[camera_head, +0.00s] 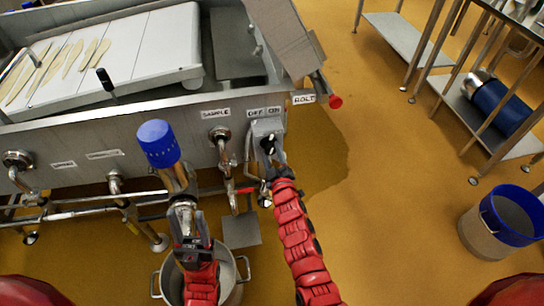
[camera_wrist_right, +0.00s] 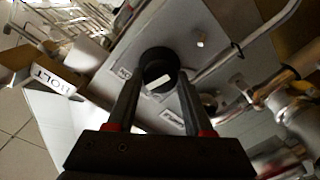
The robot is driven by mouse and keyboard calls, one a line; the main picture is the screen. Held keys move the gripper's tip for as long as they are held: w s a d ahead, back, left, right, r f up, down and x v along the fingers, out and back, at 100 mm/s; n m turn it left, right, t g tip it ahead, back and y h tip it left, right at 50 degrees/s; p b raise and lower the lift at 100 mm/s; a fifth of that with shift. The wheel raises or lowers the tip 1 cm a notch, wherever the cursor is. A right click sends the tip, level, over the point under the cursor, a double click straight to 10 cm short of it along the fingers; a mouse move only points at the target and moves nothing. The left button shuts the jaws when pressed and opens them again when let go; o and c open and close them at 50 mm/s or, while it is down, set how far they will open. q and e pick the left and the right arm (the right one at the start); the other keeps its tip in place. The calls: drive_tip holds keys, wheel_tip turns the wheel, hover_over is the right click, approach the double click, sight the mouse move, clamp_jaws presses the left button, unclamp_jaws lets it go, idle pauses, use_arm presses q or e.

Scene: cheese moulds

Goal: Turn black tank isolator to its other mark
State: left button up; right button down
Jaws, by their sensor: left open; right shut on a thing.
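The black tank isolator knob (camera_head: 268,143) sits on a grey box on the tank's front wall, below the OFF label (camera_head: 255,113) and ON label (camera_head: 274,111). My right gripper (camera_head: 271,160) reaches up to it and is shut on it. In the right wrist view the round black knob (camera_wrist_right: 158,64) with a white pointer mark sits between the tips of the right gripper (camera_wrist_right: 158,84). I cannot tell which label the mark points at. My left gripper (camera_head: 186,207) is open, in front of the steel pipework below a blue cap, away from the isolator.
The blue-capped pipe (camera_head: 158,143) and SAMPLE valve (camera_head: 220,134) stand left of the isolator. A red-ended BOLT lever (camera_head: 335,102) juts out at the right. A steel pot (camera_head: 230,290) is below my left arm. A blue-rimmed bucket (camera_head: 480,235) stands on the open floor at right.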

drive_tip(key=n+b, duration=0.1)
drive_tip(key=n, duration=0.2)
drive_tip(key=shift+a+f+n+b, duration=0.1)
drive_tip(key=shift+a+n+b, duration=0.05)
drive_tip(key=shift+n+b, duration=0.15)
drive_tip(key=n, duration=0.2)
drive_tip(key=shift+n+b, duration=0.3)
drive_tip(key=shift+b, duration=0.1)
drive_tip(key=n, duration=0.3)
drive_tip(key=shift+n+b, duration=0.3)
drive_tip(key=shift+n, duration=0.1)
drive_tip(key=shift+n+h, duration=0.3)
drive_tip(key=shift+n, duration=0.5)
drive_tip(key=shift+c, duration=1.5)
unclamp_jaws()
drive_tip(key=shift+s, duration=0.1)
